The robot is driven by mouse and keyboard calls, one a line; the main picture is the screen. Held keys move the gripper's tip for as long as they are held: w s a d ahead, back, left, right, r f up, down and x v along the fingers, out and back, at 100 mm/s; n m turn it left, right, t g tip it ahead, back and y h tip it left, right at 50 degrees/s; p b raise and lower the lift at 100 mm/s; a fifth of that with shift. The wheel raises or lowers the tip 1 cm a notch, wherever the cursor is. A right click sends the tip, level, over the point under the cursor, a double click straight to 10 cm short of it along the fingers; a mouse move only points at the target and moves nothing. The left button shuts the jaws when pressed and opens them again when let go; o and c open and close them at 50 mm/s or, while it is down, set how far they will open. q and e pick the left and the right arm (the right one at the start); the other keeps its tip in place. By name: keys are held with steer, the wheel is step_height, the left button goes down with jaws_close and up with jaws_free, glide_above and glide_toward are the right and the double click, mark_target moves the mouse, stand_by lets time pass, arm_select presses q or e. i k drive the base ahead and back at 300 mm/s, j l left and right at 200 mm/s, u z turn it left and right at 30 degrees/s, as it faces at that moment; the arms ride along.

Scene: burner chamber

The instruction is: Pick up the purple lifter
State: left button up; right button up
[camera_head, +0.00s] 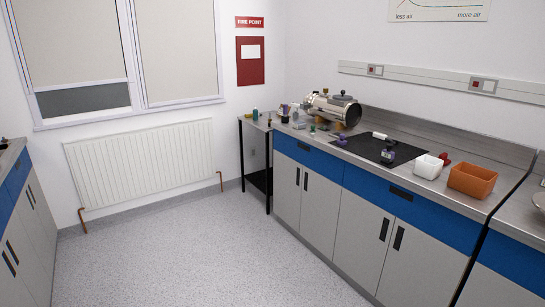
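Small dark purple pieces stand on the right-hand counter (460,192). One purple piece (388,156) is on the black mat (365,149), with a light patch on it. Another small purple piece (341,141) sits near the mat's left edge, by the metal cylinder. They are too small to tell which one is the lifter. Neither of my grippers is in view.
A metal cylindrical chamber (330,107) lies at the counter's back. A white tub (428,167), an orange bin (472,180) and a small red item (444,159) stand right of the mat. A small black-legged table (257,120) adjoins the counter. The grey floor (210,245) is clear.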

mark_target(342, 141)
steer(key=i+j+z, duration=0.65)
steer(key=i+j, duration=0.15)
steer(key=i+j+z, duration=0.35)
steer(key=j, duration=0.15)
steer(key=i, duration=0.15)
